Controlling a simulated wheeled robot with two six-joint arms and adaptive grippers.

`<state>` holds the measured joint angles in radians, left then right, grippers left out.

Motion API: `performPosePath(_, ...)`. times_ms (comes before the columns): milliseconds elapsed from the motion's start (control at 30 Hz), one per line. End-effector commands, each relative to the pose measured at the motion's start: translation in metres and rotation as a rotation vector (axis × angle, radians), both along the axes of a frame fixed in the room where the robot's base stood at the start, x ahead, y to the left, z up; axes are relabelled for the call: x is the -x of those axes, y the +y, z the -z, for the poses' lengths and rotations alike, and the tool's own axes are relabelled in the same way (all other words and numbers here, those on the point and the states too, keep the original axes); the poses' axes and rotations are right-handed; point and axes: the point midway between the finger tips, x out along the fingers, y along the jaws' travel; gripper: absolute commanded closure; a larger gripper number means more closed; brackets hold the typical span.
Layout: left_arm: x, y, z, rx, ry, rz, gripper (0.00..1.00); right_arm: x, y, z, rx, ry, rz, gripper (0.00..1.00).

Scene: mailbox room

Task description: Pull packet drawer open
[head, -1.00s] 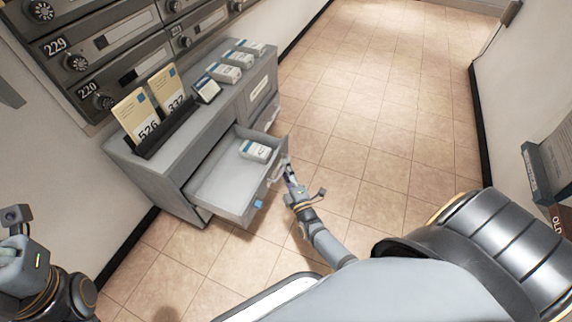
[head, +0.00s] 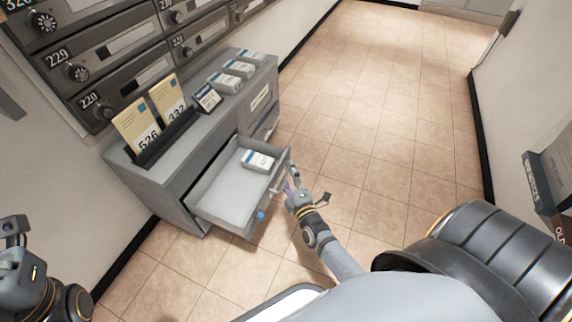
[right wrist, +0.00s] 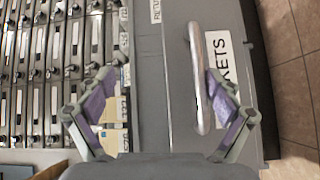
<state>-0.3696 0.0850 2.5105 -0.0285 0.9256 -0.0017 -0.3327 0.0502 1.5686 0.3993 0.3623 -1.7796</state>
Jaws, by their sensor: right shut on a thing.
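The grey packet drawer (head: 228,192) stands pulled out from the low grey cabinet (head: 160,190) in the head view. In the right wrist view the pale bar handle (right wrist: 201,85) lies between the spread fingers, close to the right finger, beside a label ending in "KETS" (right wrist: 222,70). My left gripper (head: 14,232) is at the left edge, away from the cabinet; its jaws are unclear.
Several packets (head: 240,69) and a rack with numbered envelopes (head: 140,128) stand on the cabinet top. Numbered mailboxes (head: 105,50) fill the wall above. A dark-labelled box (head: 545,185) is at the right edge. The tiled floor (head: 380,110) is clear.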

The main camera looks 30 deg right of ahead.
Motion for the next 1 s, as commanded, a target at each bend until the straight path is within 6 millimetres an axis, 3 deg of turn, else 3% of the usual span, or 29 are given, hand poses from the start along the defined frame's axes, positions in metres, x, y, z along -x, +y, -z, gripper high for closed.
performPosePath(33, 0.0, 0.0, -0.005, 0.0, 0.001, 0.0, 1.0, -0.001, 0.0, -0.02, -0.001, -0.044, 0.005, 0.35)
performPosePath(367, 0.0, 0.0, -0.015, 0.0, 0.001, 0.0, 1.0, 0.026, 0.004, -0.016, -0.002, -0.043, 0.005, 0.43)
performPosePath(433, 0.0, 0.0, -0.017, 0.0, 0.001, 0.0, 1.0, 0.032, 0.004, -0.015, 0.0, -0.042, 0.005, 0.66)
performPosePath(1000, 0.0, 0.0, -0.031, 0.0, 0.001, 0.0, 1.0, 0.08, 0.011, -0.002, 0.001, -0.029, 0.005, 0.66)
